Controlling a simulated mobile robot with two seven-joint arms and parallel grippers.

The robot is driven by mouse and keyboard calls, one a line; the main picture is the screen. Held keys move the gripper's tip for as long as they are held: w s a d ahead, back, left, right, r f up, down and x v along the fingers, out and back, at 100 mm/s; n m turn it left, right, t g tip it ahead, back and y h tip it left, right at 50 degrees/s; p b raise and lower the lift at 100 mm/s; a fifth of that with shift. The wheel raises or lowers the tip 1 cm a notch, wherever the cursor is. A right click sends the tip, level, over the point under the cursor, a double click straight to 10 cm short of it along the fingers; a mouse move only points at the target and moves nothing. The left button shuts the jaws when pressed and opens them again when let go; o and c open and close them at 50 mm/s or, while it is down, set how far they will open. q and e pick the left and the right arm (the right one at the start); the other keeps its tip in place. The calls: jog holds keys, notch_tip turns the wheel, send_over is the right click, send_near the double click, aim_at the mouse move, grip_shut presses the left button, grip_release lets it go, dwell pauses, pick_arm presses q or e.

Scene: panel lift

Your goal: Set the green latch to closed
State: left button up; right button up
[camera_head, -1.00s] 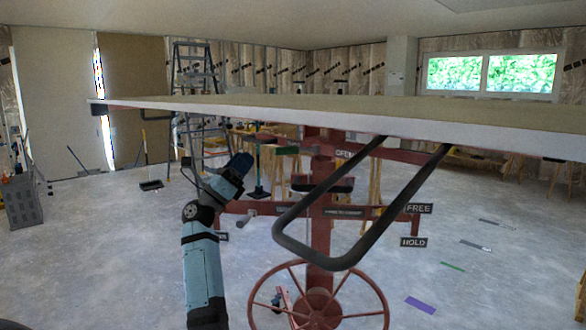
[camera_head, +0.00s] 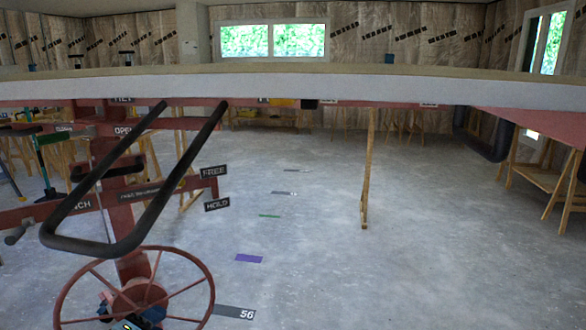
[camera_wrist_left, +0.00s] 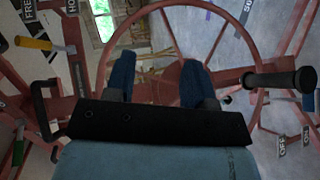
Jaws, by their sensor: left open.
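A green grip (camera_wrist_left: 18,146) also shows at the left edge of the wrist view, partly cut off. I cannot tell its setting. My left gripper (camera_wrist_left: 159,76) is open and empty, with its two blue fingers pointing toward the red handwheel (camera_wrist_left: 251,38). The green grip is well to the left of the fingers. My right gripper is not in view.
A large panel (camera_head: 330,88) spans the head view. A black bar loop (camera_head: 186,165) hangs in front of the red frame, above the handwheel (camera_head: 211,285). A yellow handle (camera_wrist_left: 33,43) and a black grip (camera_wrist_left: 280,79) flank my fingers.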

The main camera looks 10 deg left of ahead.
pick_arm(q)
jog(key=s+d+f+m+g, duration=0.2)
jog(key=s+d+f+m, duration=0.55)
jog(key=s+d, duration=0.2)
jog(key=s+d+f+m+g, duration=0.2)
jog(key=s+d+f+m, duration=0.4)
jog(key=s+d+m, duration=0.35)
notch_tip(320, 180, up, 17)
jog(key=s+a+p, duration=0.1)
jog(key=s+p, duration=0.1)
jog(key=p, duration=2.3)
jog(key=shift+s+a, duration=0.2)
jog(key=shift+a, duration=0.05)
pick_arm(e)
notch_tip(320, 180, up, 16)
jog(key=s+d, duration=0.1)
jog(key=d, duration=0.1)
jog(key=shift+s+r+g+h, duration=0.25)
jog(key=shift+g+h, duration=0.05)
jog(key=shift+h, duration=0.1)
